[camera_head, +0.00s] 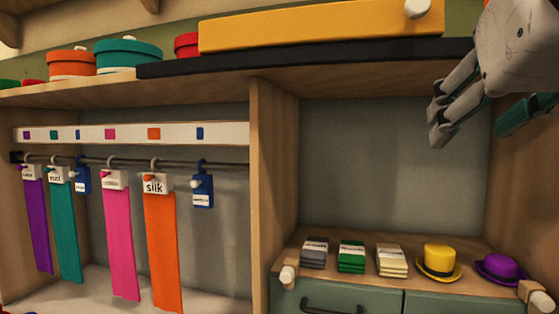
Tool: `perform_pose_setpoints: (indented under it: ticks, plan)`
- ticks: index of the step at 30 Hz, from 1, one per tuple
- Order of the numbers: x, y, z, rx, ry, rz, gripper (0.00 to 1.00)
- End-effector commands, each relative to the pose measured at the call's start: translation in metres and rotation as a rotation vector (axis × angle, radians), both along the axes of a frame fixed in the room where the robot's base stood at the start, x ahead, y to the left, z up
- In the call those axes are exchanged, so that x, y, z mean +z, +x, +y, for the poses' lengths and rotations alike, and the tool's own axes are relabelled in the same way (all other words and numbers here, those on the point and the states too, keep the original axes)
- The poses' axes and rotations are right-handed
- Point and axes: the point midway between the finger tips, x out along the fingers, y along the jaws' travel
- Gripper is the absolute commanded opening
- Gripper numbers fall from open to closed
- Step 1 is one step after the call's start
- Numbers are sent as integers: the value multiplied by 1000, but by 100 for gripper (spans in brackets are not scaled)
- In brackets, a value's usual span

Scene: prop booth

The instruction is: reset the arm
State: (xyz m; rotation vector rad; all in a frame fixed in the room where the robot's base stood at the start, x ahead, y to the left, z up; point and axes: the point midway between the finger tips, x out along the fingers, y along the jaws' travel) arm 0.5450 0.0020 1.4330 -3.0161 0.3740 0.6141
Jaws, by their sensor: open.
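My gripper (478,125) is at the top right of the head view, in front of the right-hand compartment. Its fingers are spread apart, with a grey finger to the left and a green-tinted finger to the right. Nothing shows between them. It hangs above the hats and stacks and touches nothing that I can see. The upper part of my arm is cut off by the picture's edge.
Colored strips hang from a rail (130,162) at left. A cabinet top (330,263) carries small stacks, a yellow hat (439,260) and a purple hat (500,268). A long yellow box (320,27) and round boxes sit on the upper shelf. A wooden divider (272,190) stands mid-view.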

Motion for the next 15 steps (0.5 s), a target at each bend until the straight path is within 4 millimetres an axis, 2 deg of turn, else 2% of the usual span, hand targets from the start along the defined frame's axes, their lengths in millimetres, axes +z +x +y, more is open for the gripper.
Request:
perform_pose_setpoints:
  ticks: [1, 3, 6, 9, 12, 15]
  plan:
    - [-35, 2, -6, 22, 20, 99, 44]
    - [-83, 1, -11, 51, 41, 227, 44]
    - [-150, -11, -13, 100, 65, 408, 44]
    - [-206, -30, -12, 147, 81, 566, 44]
    - [-247, -51, -9, 187, 91, 687, 44]
    - [-271, -66, -7, 212, 98, 763, 44]
